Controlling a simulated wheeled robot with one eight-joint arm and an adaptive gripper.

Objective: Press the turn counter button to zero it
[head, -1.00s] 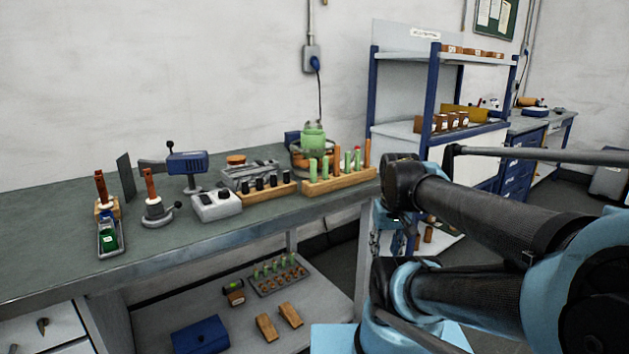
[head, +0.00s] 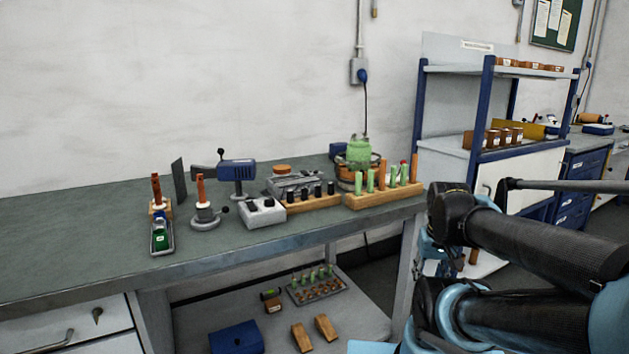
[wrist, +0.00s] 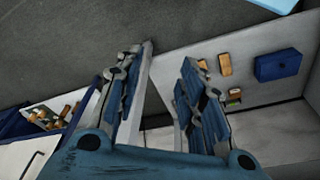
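A blue box-shaped device (head: 238,172) with dark slots stands on a post on the workbench (head: 80,225). In front of it is a small light grey box (head: 263,212) with dark knobs or buttons on top. I cannot tell for sure which of these carries the turn counter button; no display or label is readable. My gripper (wrist: 167,55) shows in the wrist view with its two fingers apart and nothing between them. It points down past the bench toward the floor and lower shelf, away from the devices. In the head view only my folded arm shows, at the right.
Left of the devices stand a grey spindle base (head: 206,217) and a tray with a green item (head: 161,237). A wooden rack of green and copper pieces (head: 384,196) is to the right. A blue case (head: 236,338) lies on the lower shelf. The bench's left side is clear.

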